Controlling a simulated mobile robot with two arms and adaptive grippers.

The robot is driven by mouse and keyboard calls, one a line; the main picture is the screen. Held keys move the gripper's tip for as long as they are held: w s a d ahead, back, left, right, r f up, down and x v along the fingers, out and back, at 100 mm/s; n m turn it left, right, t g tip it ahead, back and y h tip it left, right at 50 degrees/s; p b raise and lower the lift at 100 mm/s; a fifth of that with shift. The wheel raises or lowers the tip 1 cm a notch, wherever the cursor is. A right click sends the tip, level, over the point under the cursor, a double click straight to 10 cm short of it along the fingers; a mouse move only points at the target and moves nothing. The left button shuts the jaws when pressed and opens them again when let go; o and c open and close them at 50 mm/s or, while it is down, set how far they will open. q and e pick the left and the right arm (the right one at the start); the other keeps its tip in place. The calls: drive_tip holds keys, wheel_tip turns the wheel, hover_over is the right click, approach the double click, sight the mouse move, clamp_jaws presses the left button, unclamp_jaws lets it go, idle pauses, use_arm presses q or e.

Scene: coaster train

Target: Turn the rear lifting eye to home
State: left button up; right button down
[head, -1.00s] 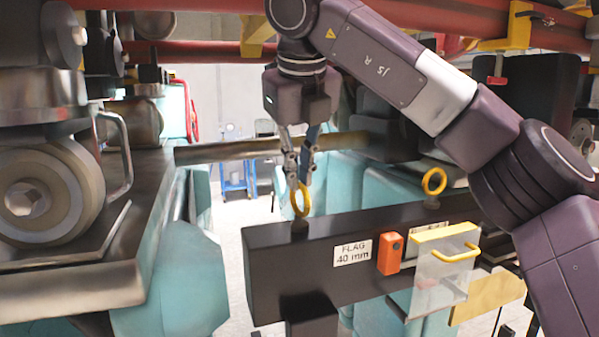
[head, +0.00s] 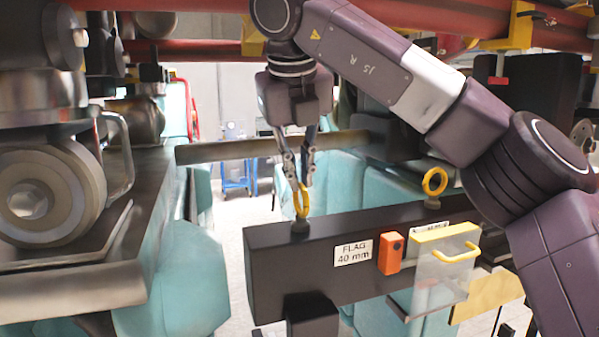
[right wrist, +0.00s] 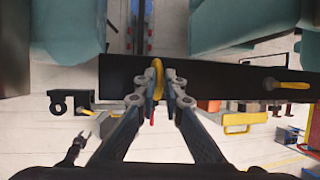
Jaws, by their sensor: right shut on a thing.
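Two yellow lifting eyes stand on top of a black beam (head: 345,270). One lifting eye (head: 302,203) is at the beam's left end, and the other (head: 434,182) is farther right. My right gripper (head: 301,186) points down and is shut on the left-end eye. In the right wrist view, the fingertips (right wrist: 159,90) close on both sides of this yellow eye (right wrist: 157,68), which appears nearly edge-on. The other eye (right wrist: 290,85) is clear of the gripper on the right there. I cannot tell from the views which eye is the rear one. My left gripper is not in view.
The beam carries a "FLAG 40 mm" label (head: 353,250), an orange block (head: 391,253) and a clear flap with a yellow handle (head: 456,253). Grey machinery (head: 45,200) stands at left. Red pipes (head: 200,53) run overhead.

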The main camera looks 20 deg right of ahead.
drive_tip(key=shift+a+m+g+h+p, duration=0.1)
drive_tip(key=shift+m+g+h+p, duration=0.35)
drive_tip(key=shift+m, duration=0.95)
idle(1.4)
drive_tip(key=c, duration=2)
unclamp_jaws()
drive_tip(key=shift+w, duration=0.1)
drive_tip(key=shift+c, duration=0.2)
drive_tip(key=v, duration=1.2)
drive_tip(key=shift+s, duration=0.2)
